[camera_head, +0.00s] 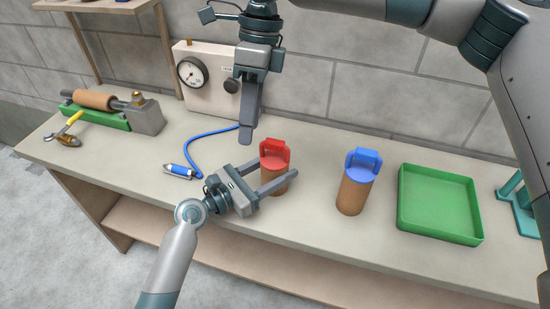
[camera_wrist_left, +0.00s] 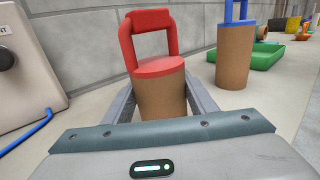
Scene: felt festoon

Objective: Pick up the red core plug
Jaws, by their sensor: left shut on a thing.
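The red core plug (camera_head: 274,154) is a brown cylinder with a red cap and a red loop handle. It stands upright on the bench, left of a similar blue-capped plug. It also fills the middle of the left wrist view (camera_wrist_left: 158,92). My left gripper (camera_head: 278,177) is shut on its brown body, with one finger on each side. The fingers hide part of the body, and its underside is hidden. My right gripper (camera_head: 247,138) points down behind and left of the red plug, apart from it. Its fingers are seen edge-on, so its opening is unclear.
The blue-capped plug (camera_head: 354,191) and a green tray (camera_head: 440,235) stand to the right. A gauge box (camera_head: 208,93) is at the back, with a blue cable (camera_head: 195,150) and probe in front. A roller device (camera_head: 105,110) is far left.

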